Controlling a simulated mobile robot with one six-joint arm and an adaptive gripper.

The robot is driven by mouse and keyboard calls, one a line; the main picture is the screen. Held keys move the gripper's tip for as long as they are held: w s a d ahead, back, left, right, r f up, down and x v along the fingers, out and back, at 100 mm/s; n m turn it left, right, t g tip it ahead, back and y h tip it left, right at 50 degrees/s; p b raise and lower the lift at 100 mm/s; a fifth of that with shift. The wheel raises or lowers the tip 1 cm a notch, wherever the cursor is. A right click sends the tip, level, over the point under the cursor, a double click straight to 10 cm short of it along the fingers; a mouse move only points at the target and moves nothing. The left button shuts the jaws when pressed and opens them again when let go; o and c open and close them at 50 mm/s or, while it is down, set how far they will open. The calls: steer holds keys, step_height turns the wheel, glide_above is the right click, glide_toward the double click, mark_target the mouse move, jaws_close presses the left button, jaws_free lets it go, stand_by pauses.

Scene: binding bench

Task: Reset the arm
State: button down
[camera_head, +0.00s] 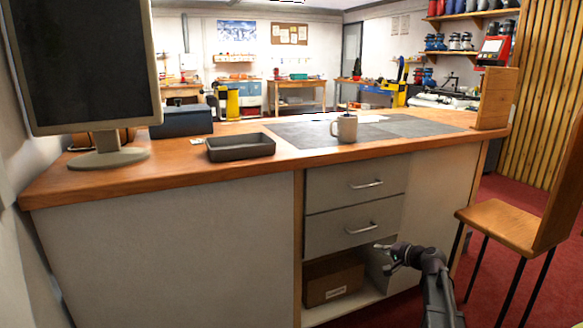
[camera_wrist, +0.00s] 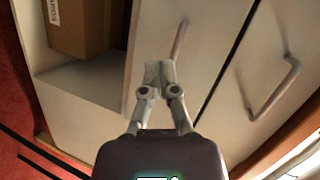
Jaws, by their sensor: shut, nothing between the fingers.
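My gripper (camera_head: 384,258) is shut and empty. In the head view it is in front of the bench's lower drawer and open shelf, at the end of my dark arm. In the wrist view my gripper (camera_wrist: 160,72) has its fingertips together, with the lower drawer handle (camera_wrist: 180,42) just beyond them in the picture. I cannot tell whether they touch it. The lower drawer (camera_head: 352,226) and the upper drawer (camera_head: 355,183) of the bench look closed.
A cardboard box (camera_head: 333,278) sits on the open shelf (camera_head: 350,302). On the bench top (camera_head: 300,158) are a mug (camera_head: 346,128), a dark tray (camera_head: 240,147), a grey mat (camera_head: 400,126) and a monitor (camera_head: 85,65). A wooden chair (camera_head: 505,230) stands close on the right.

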steer(key=s+a+f+n+g+h, duration=0.2)
steer(key=s+a+f+n+g, duration=0.4)
steer(key=s+a, duration=0.55)
steer(key=s+f+n+g+h+p, duration=0.1)
steer(key=s+f+g+h, duration=0.15)
steer(key=s, duration=0.55)
steer(key=s+f+n+g+h+p, duration=0.1)
steer(key=s+f+g+h, duration=0.2)
steer(key=s, duration=0.6)
step_height(320, 180, up, 38)
steer(key=a+h+p, duration=0.1)
steer(key=p, duration=3.6)
steer(key=shift+w+r, duration=0.2)
steer(key=shift+w, duration=0.1)
